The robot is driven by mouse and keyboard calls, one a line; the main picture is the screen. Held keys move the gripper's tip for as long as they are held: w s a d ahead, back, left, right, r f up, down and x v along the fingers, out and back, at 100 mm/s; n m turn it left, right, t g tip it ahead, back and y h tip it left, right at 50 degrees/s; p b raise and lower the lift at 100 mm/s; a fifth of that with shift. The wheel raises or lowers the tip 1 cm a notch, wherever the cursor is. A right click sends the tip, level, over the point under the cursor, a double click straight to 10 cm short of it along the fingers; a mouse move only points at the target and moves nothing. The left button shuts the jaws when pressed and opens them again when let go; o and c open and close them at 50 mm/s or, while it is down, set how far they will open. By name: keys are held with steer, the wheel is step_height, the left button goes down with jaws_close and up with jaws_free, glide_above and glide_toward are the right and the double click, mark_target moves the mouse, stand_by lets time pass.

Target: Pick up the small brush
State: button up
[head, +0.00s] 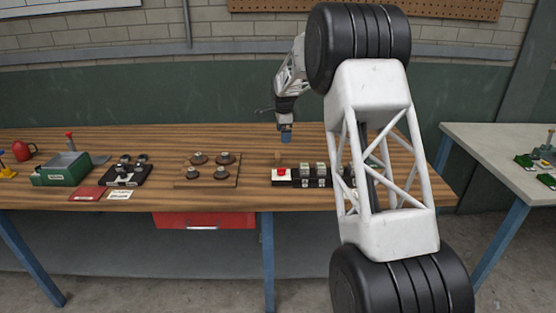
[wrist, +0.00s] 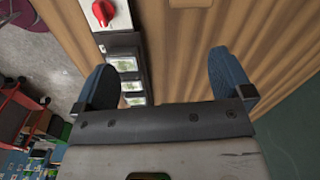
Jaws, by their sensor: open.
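I cannot make out the small brush for certain in either view. A small tan upright piece (head: 277,157) stands on the wooden bench (head: 240,145), just below and left of my gripper in the head view; its kind is unclear. A tan block (wrist: 184,3), cut off at the top edge, shows in the wrist view. My gripper (head: 286,138) hangs pointing down over the bench's right part.
A white box with a red knob (head: 281,173) adjoins a row of dark modules (head: 313,174), partly hidden by my arm. A board with several round pieces (head: 207,183), a black device (head: 128,174) and a green box (head: 62,168) stand left. Bare wood lies behind.

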steer(key=m, duration=0.2)
glide_above(278, 154)
step_height(278, 154, down, 6)
steer(key=shift+f, duration=0.15)
steer(key=shift+f, duration=1.15)
steer(key=shift+f, duration=0.15)
steer(key=shift+f, duration=2.45)
steer(key=shift+c, duration=0.3)
steer(key=c, duration=1)
